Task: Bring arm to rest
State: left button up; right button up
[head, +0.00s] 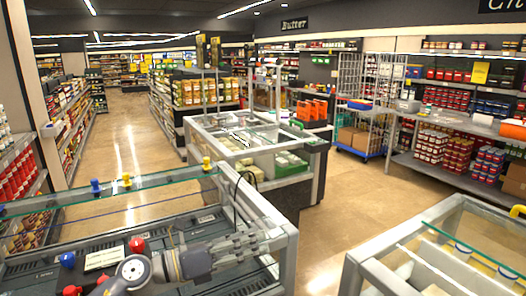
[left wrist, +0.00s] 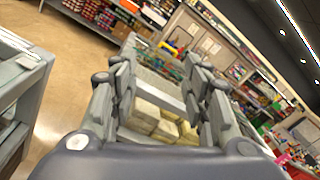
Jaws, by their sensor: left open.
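My left arm comes in low at the left in the head view. Its gripper (head: 262,243) points right, above the dark top of the near case and close to the case's right frame post. In the left wrist view the two fingers of this gripper (left wrist: 160,75) stand apart with nothing held between them. Through the gap, pale yellowish blocks (left wrist: 152,121) show in a case beyond. My right gripper is in neither view.
The near glass-railed case (head: 120,183) carries red, blue and yellow knobs. A glass freezer case (head: 258,150) stands beyond it, and another case (head: 405,270) is at the lower right. Open tiled floor (head: 335,205) lies between them. Stocked shelves (head: 440,140) line the right wall.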

pick_arm(q)
jog(key=a+f+n+t+y, duration=0.1)
jog(key=a+n+t+y, duration=0.4)
jog(key=n, duration=0.6)
jog(key=a+f+n+t+y, duration=0.1)
jog(key=a+n+t+y, duration=0.25)
jog(key=n+t, duration=0.55)
jog(key=s+a+f+n+g+y, duration=0.4)
jog(key=f+n, duration=0.3)
jog(key=f, duration=0.1)
jog(key=s+a+f+n+g+y, duration=0.4)
jog(key=s+f+n+y, duration=0.1)
jog(key=f+n, duration=0.3)
jog(key=s+a+f+n+g, duration=0.1)
jog(key=s+f+n+g, duration=0.35)
jog(key=s, duration=0.75)
jog(key=s+f+n+g, duration=0.2)
jog(key=s+f+g, duration=0.5)
jog(key=s, duration=0.4)
notch_tip(320, 180, down, 28)
jog(key=s+b, duration=0.2)
jog(key=s+a+f+b, duration=0.1)
jog(key=s+a+f, duration=0.2)
jog(key=s+f, duration=1.3)
jog(key=shift+s+f+m+g+h, duration=0.35)
jog(key=shift+f+m+g, duration=0.1)
jog(key=shift+f, duration=0.45)
